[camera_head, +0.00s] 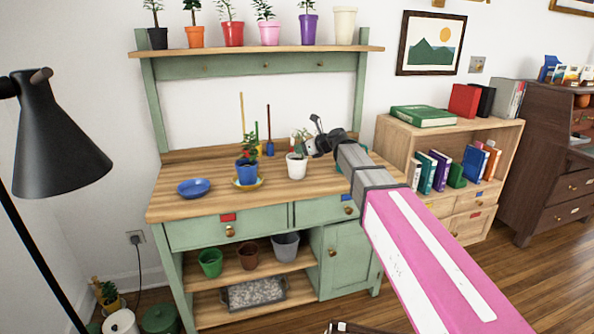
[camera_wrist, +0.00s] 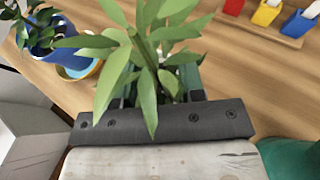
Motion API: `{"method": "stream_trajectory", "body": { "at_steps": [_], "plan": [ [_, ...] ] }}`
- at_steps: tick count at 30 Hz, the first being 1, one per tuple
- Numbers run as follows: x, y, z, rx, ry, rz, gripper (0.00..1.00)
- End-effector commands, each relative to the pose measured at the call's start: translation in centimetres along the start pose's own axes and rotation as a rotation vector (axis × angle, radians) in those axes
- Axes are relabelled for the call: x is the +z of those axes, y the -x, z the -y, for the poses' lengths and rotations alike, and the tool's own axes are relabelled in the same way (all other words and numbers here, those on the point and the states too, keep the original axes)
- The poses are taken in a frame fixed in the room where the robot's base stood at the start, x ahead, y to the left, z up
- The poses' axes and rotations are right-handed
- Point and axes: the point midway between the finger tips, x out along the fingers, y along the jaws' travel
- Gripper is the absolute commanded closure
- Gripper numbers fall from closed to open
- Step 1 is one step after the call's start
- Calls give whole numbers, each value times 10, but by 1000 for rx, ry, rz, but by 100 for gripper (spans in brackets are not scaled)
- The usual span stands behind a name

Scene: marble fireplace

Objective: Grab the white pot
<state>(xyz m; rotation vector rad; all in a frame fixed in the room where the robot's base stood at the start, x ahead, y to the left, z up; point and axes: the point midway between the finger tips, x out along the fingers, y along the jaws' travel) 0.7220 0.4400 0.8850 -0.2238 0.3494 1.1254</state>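A white pot (camera_head: 296,167) with a leafy green plant stands upright on the wooden top of the green bench (camera_head: 215,205). My gripper (camera_head: 313,138) is just right of and above the pot in the head view, beside its plant. In the wrist view, the plant's leaves (camera_wrist: 140,60) spread in front of my gripper (camera_wrist: 158,92) and cover much of its fingers. The fingers look apart, with leaves between them. The white pot is hidden there, and I cannot tell whether the fingers touch it. A cream-white pot (camera_head: 344,26) without a plant stands on the upper shelf.
A blue bowl (camera_head: 194,188) lies further left. Small-handled tools (camera_head: 269,135) stand at the back. The bench's front left is clear. A black lamp (camera_head: 55,140) stands at far left.

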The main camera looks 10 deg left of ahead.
Motion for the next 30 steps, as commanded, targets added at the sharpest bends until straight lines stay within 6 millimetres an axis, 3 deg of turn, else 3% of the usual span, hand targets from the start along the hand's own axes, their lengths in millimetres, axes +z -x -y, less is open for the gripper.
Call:
{"method": "stream_trajectory", "body": {
  "at_steps": [6, 10, 30],
  "plan": [
    [0, -1, 0, -1, 0, 0, 64],
    [0, -1, 0, -1, 0, 0, 100],
    [0, -1, 0, -1, 0, 0, 100]
  ]
}}
